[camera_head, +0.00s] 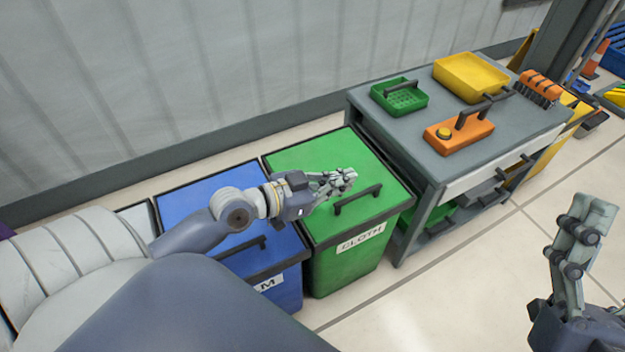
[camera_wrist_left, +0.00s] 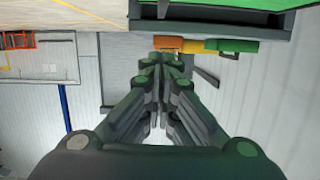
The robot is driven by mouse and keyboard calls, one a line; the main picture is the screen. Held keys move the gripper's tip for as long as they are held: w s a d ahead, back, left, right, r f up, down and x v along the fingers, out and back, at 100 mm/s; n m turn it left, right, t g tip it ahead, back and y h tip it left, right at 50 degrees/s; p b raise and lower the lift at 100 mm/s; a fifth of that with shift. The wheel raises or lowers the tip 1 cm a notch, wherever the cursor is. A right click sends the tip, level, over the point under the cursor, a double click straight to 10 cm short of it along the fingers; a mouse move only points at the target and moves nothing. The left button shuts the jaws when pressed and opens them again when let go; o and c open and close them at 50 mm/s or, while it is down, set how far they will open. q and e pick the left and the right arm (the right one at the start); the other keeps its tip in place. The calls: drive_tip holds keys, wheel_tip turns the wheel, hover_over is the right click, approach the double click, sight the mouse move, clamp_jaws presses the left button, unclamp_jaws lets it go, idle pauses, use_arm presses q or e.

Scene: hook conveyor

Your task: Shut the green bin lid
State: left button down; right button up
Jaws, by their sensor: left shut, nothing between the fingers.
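The green bin (camera_head: 345,262) stands between the blue bin and the grey cart, with a white CLOTH label on its front. Its green lid (camera_head: 318,153) lies flat over the top and looks closed. A dark handle (camera_head: 358,199) is near the lid's front edge. My left gripper (camera_head: 345,179) is shut and empty over the lid, just behind the handle; I cannot tell whether it touches the lid. Its closed fingers (camera_wrist_left: 163,66) also show in the left wrist view. My right gripper (camera_head: 588,222) is at the lower right, away from the bin; its opening is unclear.
A blue bin (camera_head: 200,188) adjoins on the left, partly under my left arm. The grey cart (camera_head: 405,130) on the right carries a green basket (camera_head: 400,99), a yellow tray (camera_head: 472,76) and an orange toolbox (camera_head: 455,138). Floor in front is clear.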

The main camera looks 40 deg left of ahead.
use_arm(q)
drive_tip(key=v, duration=0.6)
drive_tip(key=shift+s+a, duration=0.15)
drive_tip(key=shift+s, duration=0.15)
use_arm(e)
drive_tip(key=shift+w+a+f+g+h, duration=0.1)
drive_tip(key=shift+w+f+g+h, duration=0.15)
drive_tip(key=shift+w+f+g, duration=0.3)
drive_tip(key=shift+w+a+f+g+h, duration=0.1)
drive_tip(key=shift+w+f+g+h, duration=0.15)
drive_tip(key=shift+w+f, duration=0.35)
use_arm(q)
drive_tip(key=shift+r, duration=0.15)
use_arm(e)
drive_tip(key=shift+w+r, duration=0.1)
drive_tip(key=shift+r, duration=0.05)
